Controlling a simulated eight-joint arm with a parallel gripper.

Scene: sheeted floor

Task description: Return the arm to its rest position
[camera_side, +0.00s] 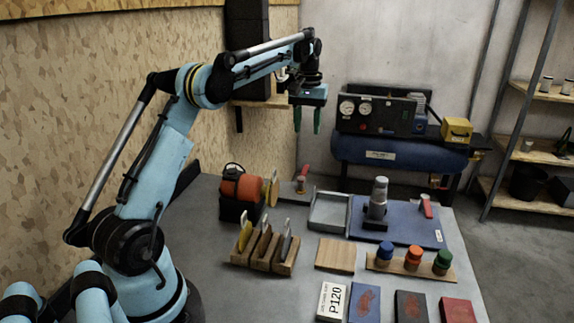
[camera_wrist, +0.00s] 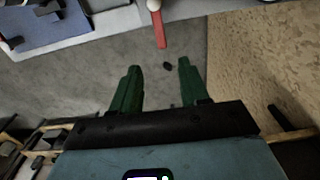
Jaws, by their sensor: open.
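My gripper (camera_side: 307,119) hangs from the raised arm, high above the far side of the grey bench, with its green fingers pointing down. In the wrist view my gripper (camera_wrist: 159,82) shows two green fingers set apart with nothing between them. The gripper is open and empty. Below and beyond the fingers the wrist view shows grey floor, the bench edge and a red-handled tool (camera_wrist: 157,22) near that edge.
The bench carries a wooden rack (camera_side: 263,250) of discs, an orange machine (camera_side: 240,187), a grey tray (camera_side: 330,211), a blue mat (camera_side: 420,228) and capped jars (camera_side: 413,257). A blue compressor (camera_side: 400,153) stands behind; shelves (camera_side: 535,152) stand right. A chipboard wall (camera_side: 60,120) stands left.

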